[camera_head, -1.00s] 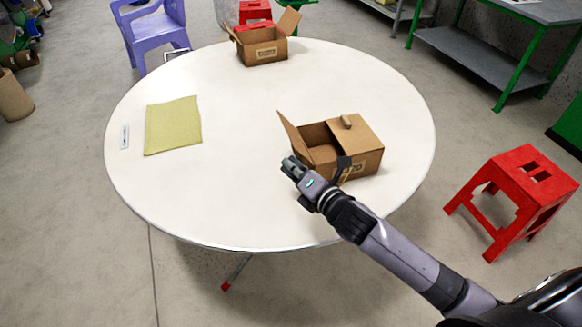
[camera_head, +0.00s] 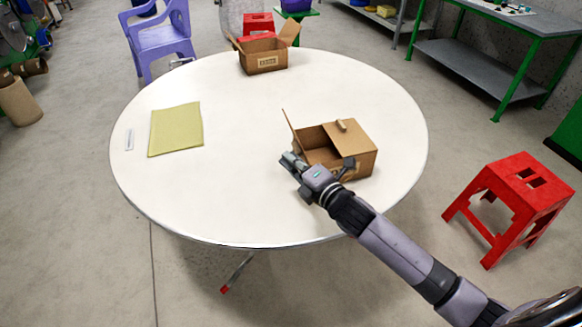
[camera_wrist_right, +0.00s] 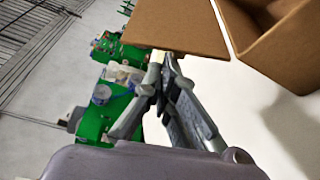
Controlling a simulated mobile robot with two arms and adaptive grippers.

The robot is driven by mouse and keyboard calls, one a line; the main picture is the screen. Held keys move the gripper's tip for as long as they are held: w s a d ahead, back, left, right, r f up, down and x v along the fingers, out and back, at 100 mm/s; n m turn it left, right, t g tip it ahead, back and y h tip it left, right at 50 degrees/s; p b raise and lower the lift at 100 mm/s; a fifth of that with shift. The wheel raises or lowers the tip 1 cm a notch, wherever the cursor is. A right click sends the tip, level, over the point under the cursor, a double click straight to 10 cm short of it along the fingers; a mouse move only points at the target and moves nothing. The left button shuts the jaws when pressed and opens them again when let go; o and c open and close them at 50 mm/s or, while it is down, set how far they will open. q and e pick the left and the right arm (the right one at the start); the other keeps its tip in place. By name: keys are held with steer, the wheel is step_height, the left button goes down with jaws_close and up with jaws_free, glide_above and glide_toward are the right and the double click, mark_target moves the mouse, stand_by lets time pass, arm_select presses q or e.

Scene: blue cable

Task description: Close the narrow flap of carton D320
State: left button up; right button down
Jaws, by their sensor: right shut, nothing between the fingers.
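The near carton (camera_head: 350,163) stands on the round table, its label partly covered by my arm and unreadable, so I cannot confirm it is D320. Its left flap (camera_head: 291,131) stands up and leans outward. A top flap (camera_head: 352,137) lies flat over the right part, with a small tan object (camera_head: 342,126) on it. The left part is open. My right gripper (camera_head: 287,159) is shut and empty, just left of the carton, low beside the raised flap. In the right wrist view the fingertips (camera_wrist_right: 164,62) are close to the flap (camera_wrist_right: 178,24); contact is unclear.
Another open carton (camera_head: 264,63) stands at the table's far edge. A yellow-green cloth (camera_head: 176,129) and a small white strip (camera_head: 129,139) lie at left. The table (camera_head: 230,195) is clear in its middle. A red stool (camera_head: 515,195) stands on the floor at right.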

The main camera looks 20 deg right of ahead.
mark_target(300, 153)
steer(key=m, duration=0.1)
steer(key=d+r+m+t, duration=0.1)
steer(key=m, duration=0.1)
steer(key=d+m, duration=0.1)
steer(key=m, duration=0.1)
steer(key=shift+d+r+t+y, duration=0.2)
steer(key=shift+r+t+y, duration=0.1)
steer(key=shift+r+t, duration=0.1)
steer(key=shift+d+f+m+t+h+b, duration=0.25)
steer(key=shift+d+m+t+h, duration=0.65)
steer(key=shift+m, duration=2.4)
steer(key=shift+d+f+m+t+h+b, duration=0.25)
steer(key=shift+d+m+h, duration=1.2)
steer(key=shift+m, duration=1.85)
steer(key=shift+d+f+m+t+h+b, duration=0.25)
steer(key=shift+d+m+t+h, duration=0.9)
steer(key=shift+m, duration=2.15)
steer(key=shift+d+g, duration=0.35)
steer(key=shift+g, duration=0.15)
